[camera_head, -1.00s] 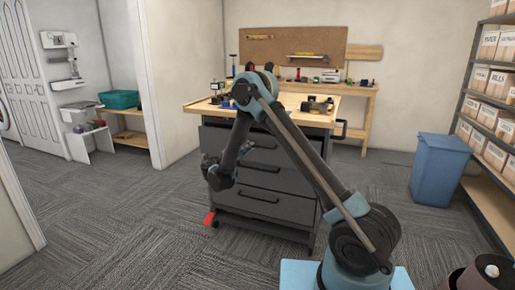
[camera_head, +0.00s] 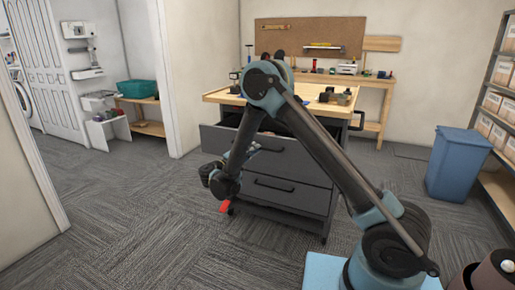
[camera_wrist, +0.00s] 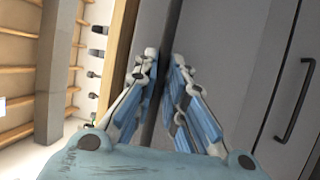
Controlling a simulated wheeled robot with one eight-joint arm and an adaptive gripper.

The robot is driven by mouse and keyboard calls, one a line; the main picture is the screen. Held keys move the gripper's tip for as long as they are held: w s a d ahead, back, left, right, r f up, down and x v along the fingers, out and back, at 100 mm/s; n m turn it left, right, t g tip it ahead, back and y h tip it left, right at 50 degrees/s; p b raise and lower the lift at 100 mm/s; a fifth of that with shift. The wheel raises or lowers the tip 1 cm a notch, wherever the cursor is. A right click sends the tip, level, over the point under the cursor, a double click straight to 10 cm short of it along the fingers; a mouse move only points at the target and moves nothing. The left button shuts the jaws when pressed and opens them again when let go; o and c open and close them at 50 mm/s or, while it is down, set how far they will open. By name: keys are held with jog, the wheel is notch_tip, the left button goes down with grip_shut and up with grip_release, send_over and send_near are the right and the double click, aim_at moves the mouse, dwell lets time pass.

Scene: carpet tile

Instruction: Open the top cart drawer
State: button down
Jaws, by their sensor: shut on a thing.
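The grey cart (camera_head: 290,205) with a wooden top stands in the middle of the head view. Its top drawer (camera_head: 310,165) stands out from the body, its front jutting left and toward me below the wooden top. My gripper (camera_head: 252,151) is at this front, low in front of the cart, with the arm partly covering it. In the wrist view my gripper (camera_wrist: 165,60) is shut, with blue-padded fingers on either side of a dark strip that appears to be the top drawer's handle; the exact contact is partly hidden. Another drawer handle (camera_wrist: 289,100) shows at right.
A blue bin (camera_head: 458,165) and shelves of boxes stand at right. A workbench (camera_head: 375,85) is behind the cart. A wall end (camera_head: 175,80) stands at left. Open carpet (camera_head: 140,220) lies left of the cart.

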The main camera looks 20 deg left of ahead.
jog(key=shift+v, duration=1.15)
jog(key=shift+s+r, duration=0.1)
jog(key=shift+s, duration=0.05)
jog(key=c, duration=1.7)
grip_release()
jog(key=shift+o, duration=0.2)
jog(key=shift+d, duration=0.1)
jog(key=v, duration=1.2)
